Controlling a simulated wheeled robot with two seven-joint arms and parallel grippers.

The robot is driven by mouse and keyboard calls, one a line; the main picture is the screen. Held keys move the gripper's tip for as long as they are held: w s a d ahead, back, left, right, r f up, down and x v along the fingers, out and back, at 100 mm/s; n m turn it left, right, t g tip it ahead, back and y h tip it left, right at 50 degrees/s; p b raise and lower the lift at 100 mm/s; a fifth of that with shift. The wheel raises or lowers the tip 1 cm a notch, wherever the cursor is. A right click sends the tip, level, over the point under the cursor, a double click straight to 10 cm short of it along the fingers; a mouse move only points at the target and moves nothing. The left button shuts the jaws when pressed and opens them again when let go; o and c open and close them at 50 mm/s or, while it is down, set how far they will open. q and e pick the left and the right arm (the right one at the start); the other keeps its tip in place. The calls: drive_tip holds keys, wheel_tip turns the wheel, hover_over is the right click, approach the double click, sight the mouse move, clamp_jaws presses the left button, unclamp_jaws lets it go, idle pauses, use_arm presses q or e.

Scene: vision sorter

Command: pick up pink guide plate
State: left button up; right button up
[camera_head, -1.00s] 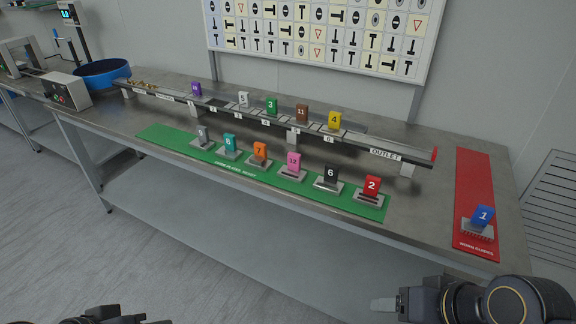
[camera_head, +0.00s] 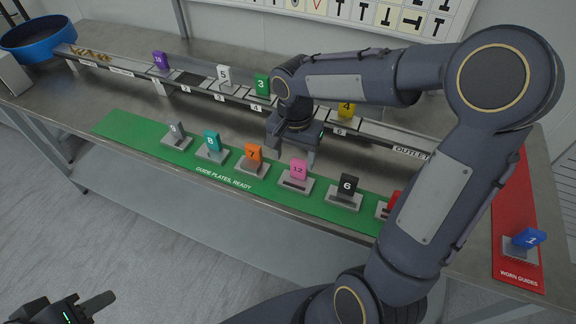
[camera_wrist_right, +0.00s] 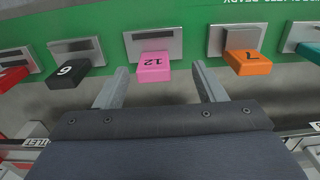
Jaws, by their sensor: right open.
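The pink guide plate (camera_head: 299,169), marked 12, stands upright in a grey holder (camera_head: 294,185) on the green mat, between the orange 7 plate and the black 6 plate. My right gripper (camera_head: 292,158) hangs just behind and above it. In the right wrist view the pink guide plate (camera_wrist_right: 153,66) lies ahead, between the lines of the two spread fingers (camera_wrist_right: 160,84), and nothing is between them. My left gripper (camera_head: 88,312) is at the bottom left edge, away from the table, and only partly visible.
The orange plate (camera_head: 253,153) and black plate (camera_head: 347,186) stand close on either side. The sorter rail (camera_head: 225,92) runs behind the green mat (camera_head: 125,128). My right arm hides part of the rail and the red plate (camera_head: 393,203). A blue plate (camera_head: 528,238) is on the red mat (camera_head: 512,200).

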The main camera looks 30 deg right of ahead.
sight(298, 164)
drive_tip(key=f, duration=0.4)
drive_tip(key=d+f, duration=0.1)
drive_tip(key=f, duration=0.1)
drive_tip(key=shift+s+f+p, duration=0.1)
drive_tip(key=shift+s+p, duration=0.1)
drive_tip(key=shift+p, duration=0.15)
drive_tip(key=shift+c, duration=0.4)
drive_tip(key=c, duration=1.1)
